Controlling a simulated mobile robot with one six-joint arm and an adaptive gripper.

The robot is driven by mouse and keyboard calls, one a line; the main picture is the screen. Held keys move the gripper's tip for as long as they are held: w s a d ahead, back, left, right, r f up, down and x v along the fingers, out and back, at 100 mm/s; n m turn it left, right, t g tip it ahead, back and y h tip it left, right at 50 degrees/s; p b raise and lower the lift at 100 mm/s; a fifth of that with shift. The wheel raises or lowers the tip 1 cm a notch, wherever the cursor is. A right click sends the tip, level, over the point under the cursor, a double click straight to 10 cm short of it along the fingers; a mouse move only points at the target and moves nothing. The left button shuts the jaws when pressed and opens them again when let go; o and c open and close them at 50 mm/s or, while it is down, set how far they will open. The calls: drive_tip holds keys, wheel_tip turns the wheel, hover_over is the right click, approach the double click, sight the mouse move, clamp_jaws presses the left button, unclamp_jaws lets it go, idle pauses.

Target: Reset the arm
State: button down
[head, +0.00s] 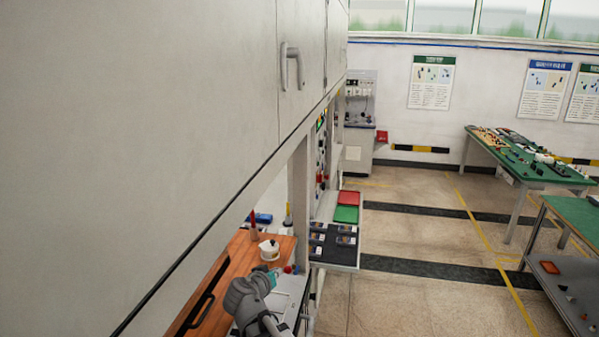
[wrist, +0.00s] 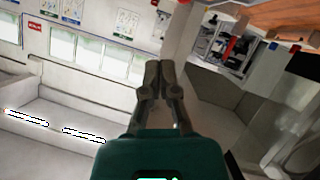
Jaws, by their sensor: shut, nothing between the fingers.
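My gripper (wrist: 160,72) points out into the room in the wrist view, its two dark fingertips together with nothing between them. The wrist view is turned over, with ceiling lights low in the picture. In the head view my arm is at the bottom, grey with a teal part, over the workbench by the wooden top (head: 232,262). The fingers are too small to make out there. A white round container (head: 269,250) stands on the wooden top just beyond the arm.
A large pale cabinet (head: 150,130) fills the left and overhangs the bench. A red cone-shaped item (head: 254,223) stands behind the container. A shelf with red and green bins (head: 346,214) and dark trays is to the right. Green tables (head: 530,168) stand farther right; the floor between is clear.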

drive_tip(key=s+d+f+g+y, duration=0.2)
drive_tip(key=s+d+f+g, duration=0.2)
drive_tip(key=d, duration=0.4)
drive_tip(key=s+d+f+g+y, duration=0.1)
drive_tip(key=s+d+f+g, duration=0.25)
drive_tip(key=d, duration=0.55)
drive_tip(key=s+d+f+g+y, duration=0.2)
drive_tip(key=s+d+f+g, duration=0.25)
drive_tip(key=d, duration=0.35)
drive_tip(key=s+f+b, duration=0.3)
drive_tip(key=f+b, duration=1.1)
drive_tip(key=b, duration=0.1)
drive_tip(key=shift+s+f, duration=0.25)
drive_tip(key=shift+f, duration=0.05)
drive_tip(key=shift+s, duration=0.1)
idle(0.9)
